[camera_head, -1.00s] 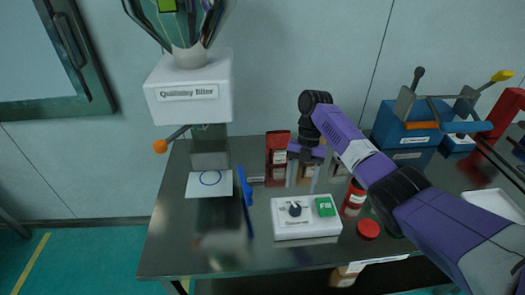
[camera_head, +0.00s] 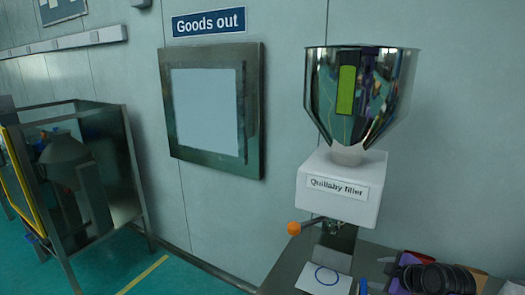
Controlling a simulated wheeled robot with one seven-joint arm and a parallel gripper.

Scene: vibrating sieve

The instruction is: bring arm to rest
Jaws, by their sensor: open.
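My arm shows only in part, at the bottom right edge of the head view, as a purple and black link (camera_head: 437,277) low over the steel table (camera_head: 285,272). My gripper is out of the picture, so its fingers cannot be seen.
The white Quillaby filler (camera_head: 338,211) with its shiny hopper (camera_head: 360,95) and orange-tipped lever (camera_head: 294,228) stands on the table. A white card with a blue circle (camera_head: 325,279) lies below it. A metal-framed enclosure (camera_head: 127,165) stands at left. A Goods out hatch (camera_head: 205,110) is on the wall.

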